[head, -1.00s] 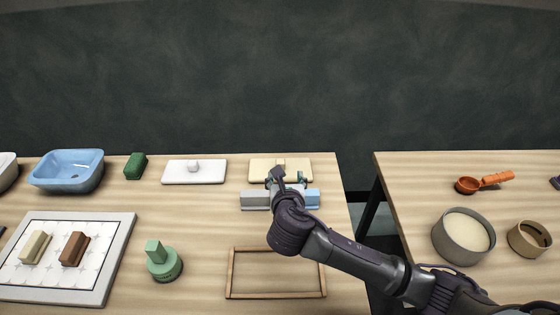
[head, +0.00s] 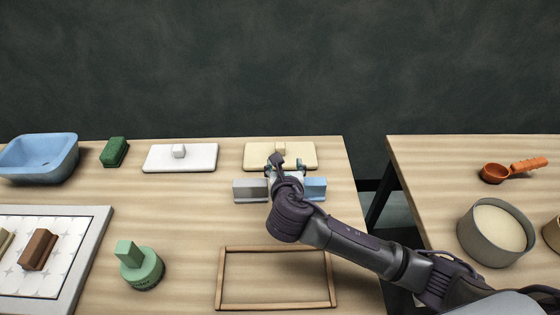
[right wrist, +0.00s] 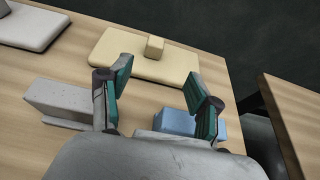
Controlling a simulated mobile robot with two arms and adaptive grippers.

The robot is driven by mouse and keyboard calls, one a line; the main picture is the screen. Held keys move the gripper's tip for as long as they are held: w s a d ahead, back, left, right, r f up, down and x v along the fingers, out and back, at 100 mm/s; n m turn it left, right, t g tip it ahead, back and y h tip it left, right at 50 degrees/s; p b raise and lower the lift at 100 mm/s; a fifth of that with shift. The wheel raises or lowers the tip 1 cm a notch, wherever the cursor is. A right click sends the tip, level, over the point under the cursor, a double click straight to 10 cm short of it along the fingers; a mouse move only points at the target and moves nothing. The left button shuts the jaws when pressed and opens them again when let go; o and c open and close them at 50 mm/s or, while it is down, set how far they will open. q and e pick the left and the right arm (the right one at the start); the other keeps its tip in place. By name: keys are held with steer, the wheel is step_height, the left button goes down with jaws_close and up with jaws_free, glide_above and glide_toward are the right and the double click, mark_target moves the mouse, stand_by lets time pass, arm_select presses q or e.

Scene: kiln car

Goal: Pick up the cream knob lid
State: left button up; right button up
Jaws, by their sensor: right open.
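The cream knob lid (head: 258,155) is a flat cream slab with a small block knob on top, lying at the back of the left table. My right gripper (head: 285,166) is at the front edge of the lid in the head view. In the right wrist view its two teal-padded fingers (right wrist: 160,88) are spread apart with nothing between them, short of the knob. My left gripper is not in view.
A grey block (head: 250,190) and a blue block (head: 315,188) flank my right gripper. A white knob lid (head: 200,158) lies left of the cream one. A wooden frame (head: 221,280) lies in front. A gap separates the right table (head: 430,160).

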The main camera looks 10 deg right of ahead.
mark_target(280, 147)
steer(key=x, duration=0.8)
steer(key=shift+w+f, duration=0.1)
steer(key=shift+w, duration=0.2)
steer(key=shift+a+b+x, duration=0.15)
steer(key=shift+x, duration=1.15)
steer(key=shift+a+b+x, duration=0.15)
steer(key=shift+x, duration=1.15)
jaws_close()
steer(key=shift+w+a, duration=0.1)
